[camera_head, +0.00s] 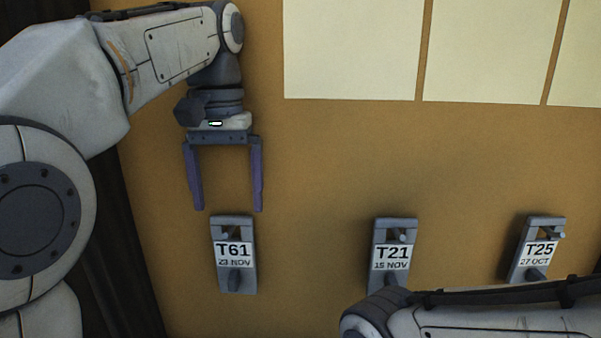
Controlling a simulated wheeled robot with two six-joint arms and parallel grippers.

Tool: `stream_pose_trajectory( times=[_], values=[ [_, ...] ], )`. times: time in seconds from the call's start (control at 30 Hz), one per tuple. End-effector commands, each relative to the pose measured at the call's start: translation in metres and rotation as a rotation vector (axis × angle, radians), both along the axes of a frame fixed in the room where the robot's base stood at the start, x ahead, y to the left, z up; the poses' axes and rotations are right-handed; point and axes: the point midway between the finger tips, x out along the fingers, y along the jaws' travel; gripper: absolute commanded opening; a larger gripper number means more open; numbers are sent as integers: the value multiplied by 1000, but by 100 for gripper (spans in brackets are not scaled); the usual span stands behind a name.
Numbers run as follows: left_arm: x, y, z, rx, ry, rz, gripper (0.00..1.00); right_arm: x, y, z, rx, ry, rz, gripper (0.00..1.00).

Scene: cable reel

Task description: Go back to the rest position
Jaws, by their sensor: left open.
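My left gripper (228,208) hangs in the upper left of the head view, its two fingers pointing down, wide apart and empty. Its fingertips are just above the grey holder labelled T61, 23 NOV (234,273); I cannot tell whether they are over the board or close to it. My right arm comes in at the lower right and passes in front of the bottom of the T21 holder's area. The right gripper itself is not in the picture.
Grey holders labelled T21, 15 NOV (394,236) and T25, 27 OCT (541,229) are on the tan board (310,180) to the right. Several blank pale sheets (352,50) line its top. The board between T61 and T21 is clear.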

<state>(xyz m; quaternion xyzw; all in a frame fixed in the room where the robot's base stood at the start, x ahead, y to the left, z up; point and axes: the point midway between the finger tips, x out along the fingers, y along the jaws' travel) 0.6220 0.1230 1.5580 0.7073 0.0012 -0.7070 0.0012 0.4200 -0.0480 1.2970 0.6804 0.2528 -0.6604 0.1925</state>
Motion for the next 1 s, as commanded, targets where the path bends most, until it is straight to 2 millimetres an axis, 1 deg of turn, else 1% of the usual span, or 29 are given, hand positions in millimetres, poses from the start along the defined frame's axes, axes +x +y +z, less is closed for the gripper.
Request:
stream_pose_trajectory(
  times=[0.17, 0.37, 0.6, 0.8, 0.87, 1.0],
  values=[
    [0, 0, -13, 0, 2, 0, 100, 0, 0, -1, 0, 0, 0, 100],
    [-1, 0, -42, 1, 5, 0, 100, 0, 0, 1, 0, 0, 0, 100],
    [-1, 0, -81, 1, 5, 0, 100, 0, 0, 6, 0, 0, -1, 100],
    [-1, 0, -105, 0, 3, 0, 100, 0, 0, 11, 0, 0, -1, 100],
    [-4, 0, -101, -1, -3, 0, 100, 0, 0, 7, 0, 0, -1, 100],
    [-9, 0, -97, 0, -1, 0, 100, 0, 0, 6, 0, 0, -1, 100]
  ],
)
